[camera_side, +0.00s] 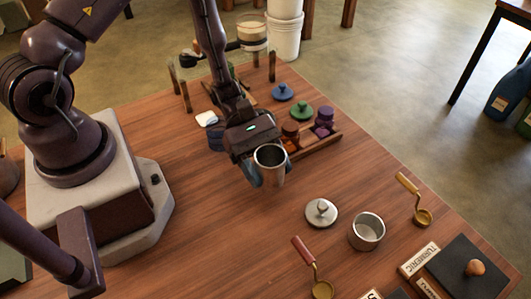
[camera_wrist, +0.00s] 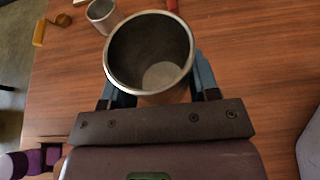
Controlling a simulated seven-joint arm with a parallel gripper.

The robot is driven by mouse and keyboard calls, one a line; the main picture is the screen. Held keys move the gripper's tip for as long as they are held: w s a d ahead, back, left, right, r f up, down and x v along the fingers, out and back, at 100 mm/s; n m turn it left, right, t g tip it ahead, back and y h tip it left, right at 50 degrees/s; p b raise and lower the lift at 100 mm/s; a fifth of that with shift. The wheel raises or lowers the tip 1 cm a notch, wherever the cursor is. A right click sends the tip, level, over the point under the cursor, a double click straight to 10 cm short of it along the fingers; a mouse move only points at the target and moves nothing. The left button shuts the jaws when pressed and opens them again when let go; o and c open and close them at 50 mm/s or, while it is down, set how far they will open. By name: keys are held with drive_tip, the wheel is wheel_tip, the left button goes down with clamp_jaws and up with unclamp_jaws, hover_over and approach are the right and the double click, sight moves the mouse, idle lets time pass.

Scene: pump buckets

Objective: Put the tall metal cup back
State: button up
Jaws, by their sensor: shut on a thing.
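The tall metal cup (camera_side: 270,164) is upright between the fingers of my gripper (camera_side: 258,172), which is shut on it. In the wrist view the cup (camera_wrist: 150,55) shows its open rim and empty inside, with a blue-grey finger of my gripper (camera_wrist: 155,92) on each side. In the side view the cup is over the middle of the table; I cannot tell whether its base touches the wood. A shorter metal cup (camera_side: 366,232) stands apart at the front right, and it also shows in the wrist view (camera_wrist: 102,14).
A wooden rack (camera_side: 318,144) with coloured knobs is behind my gripper. A turmeric box (camera_side: 420,260) is at front right.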

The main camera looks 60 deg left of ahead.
sight(262, 157)
drive_tip(key=shift+f, duration=3.4)
drive_tip(key=shift+f, duration=0.15)
drive_tip(key=o, duration=1)
drive_tip(key=shift+r, duration=0.2)
drive_tip(key=v, duration=0.4)
drive_tip(key=shift+a, duration=0.3)
drive_tip(key=r, duration=0.5)
drive_tip(key=shift+a+r, duration=0.2)
drive_tip(key=shift+r, duration=1)
